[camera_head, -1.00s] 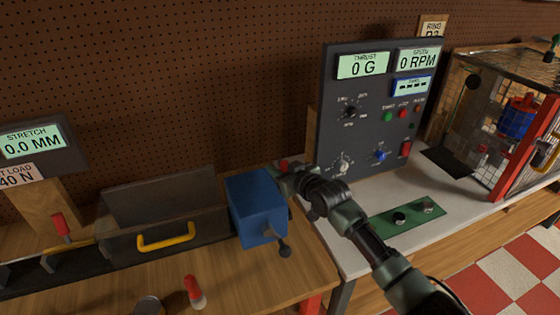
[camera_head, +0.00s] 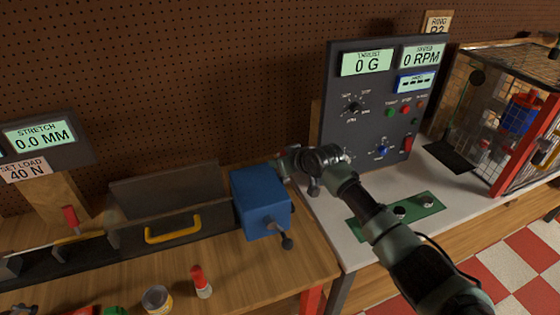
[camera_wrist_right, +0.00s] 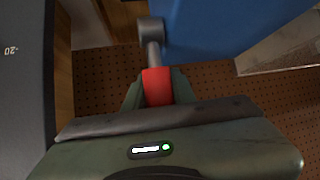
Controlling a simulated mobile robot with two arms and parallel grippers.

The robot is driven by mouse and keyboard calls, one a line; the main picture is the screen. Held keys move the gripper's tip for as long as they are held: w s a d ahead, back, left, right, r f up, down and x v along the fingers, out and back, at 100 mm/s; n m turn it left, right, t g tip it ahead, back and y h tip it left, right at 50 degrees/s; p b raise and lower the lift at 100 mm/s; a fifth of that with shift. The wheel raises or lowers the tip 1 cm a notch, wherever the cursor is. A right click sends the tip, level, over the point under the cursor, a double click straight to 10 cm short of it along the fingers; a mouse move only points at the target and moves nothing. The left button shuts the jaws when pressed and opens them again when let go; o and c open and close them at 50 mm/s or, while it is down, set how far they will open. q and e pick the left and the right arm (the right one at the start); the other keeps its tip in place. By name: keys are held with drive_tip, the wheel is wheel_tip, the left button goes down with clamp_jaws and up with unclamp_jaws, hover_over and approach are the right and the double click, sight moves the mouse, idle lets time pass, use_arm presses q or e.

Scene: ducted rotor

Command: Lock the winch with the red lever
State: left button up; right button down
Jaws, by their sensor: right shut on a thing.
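The winch is a blue box (camera_head: 262,203) on the wooden bench in the head view, with a dark crank (camera_head: 286,241) on its front right. My right gripper (camera_head: 284,166) is at the far right side of the winch, its fingers partly hidden there. In the right wrist view the red lever grip (camera_wrist_right: 157,86) sits between the fingers of my right gripper (camera_wrist_right: 158,92), which is shut on it. The lever's grey shaft (camera_wrist_right: 151,40) runs up beside the blue winch body (camera_wrist_right: 220,30). My left gripper is not in view.
A dark trough with a yellow handle (camera_head: 172,232) stands left of the winch. A red-capped bottle (camera_head: 202,284) and a can (camera_head: 157,299) stand in front.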

drive_tip(key=c, duration=1.2)
unclamp_jaws()
drive_tip(key=shift+o, duration=0.2)
drive_tip(key=shift+s+d+r, duration=0.1)
drive_tip(key=shift+s, duration=0.05)
drive_tip(key=b+v, duration=0.2)
drive_tip(key=v, duration=0.5)
drive_tip(key=shift+s+d+r, duration=0.1)
drive_tip(key=shift+s+r, duration=0.05)
